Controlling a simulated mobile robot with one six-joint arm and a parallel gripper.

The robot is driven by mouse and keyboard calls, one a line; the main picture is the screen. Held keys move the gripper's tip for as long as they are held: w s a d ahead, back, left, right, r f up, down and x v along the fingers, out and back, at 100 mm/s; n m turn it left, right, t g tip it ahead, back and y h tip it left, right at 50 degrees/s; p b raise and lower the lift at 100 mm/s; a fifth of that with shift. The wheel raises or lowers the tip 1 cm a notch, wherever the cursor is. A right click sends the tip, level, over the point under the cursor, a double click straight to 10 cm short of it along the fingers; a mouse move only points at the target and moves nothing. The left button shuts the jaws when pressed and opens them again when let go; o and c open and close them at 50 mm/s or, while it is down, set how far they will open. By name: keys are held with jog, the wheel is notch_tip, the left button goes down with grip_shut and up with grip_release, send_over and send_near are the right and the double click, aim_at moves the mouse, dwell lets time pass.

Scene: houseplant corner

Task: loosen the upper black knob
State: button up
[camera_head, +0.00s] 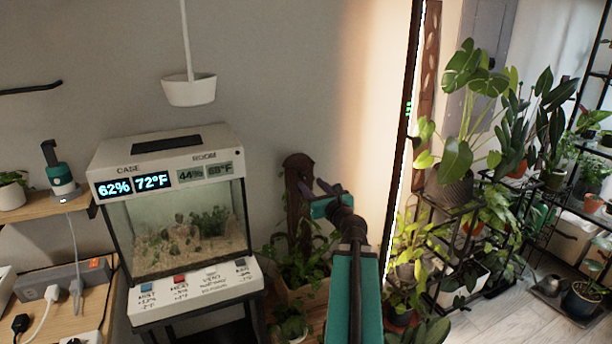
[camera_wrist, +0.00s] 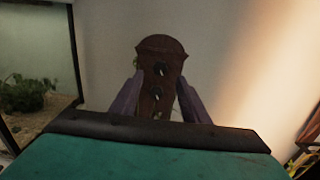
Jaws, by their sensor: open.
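A brown post (camera_wrist: 152,46) with a wider cap stands against the wall in the wrist view. Several dark knob-like spots with pale marks run down its face. The upper black knob (camera_wrist: 160,69) is the highest of them, and another dark spot (camera_wrist: 156,98) sits below. My gripper (camera_wrist: 161,77) is open, its two purple fingers on either side of the post in the picture. I see nothing held between them, and I cannot tell how far the tips are from the knob. In the head view, my gripper (camera_head: 312,184) is by the post (camera_head: 297,162); no knob can be made out there.
A glass terrarium (camera_head: 180,235) with a lit display and buttons stands left of the post. Leafy plants (camera_head: 300,268) grow around the post's foot. A white hanging pot (camera_head: 189,91) is above. Plant racks (camera_head: 470,235) fill the right side. The wall around the post's top is bare.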

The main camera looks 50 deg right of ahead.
aim_at(304, 177)
jog(key=shift+x, duration=2.75)
jog(key=c, duration=1.1)
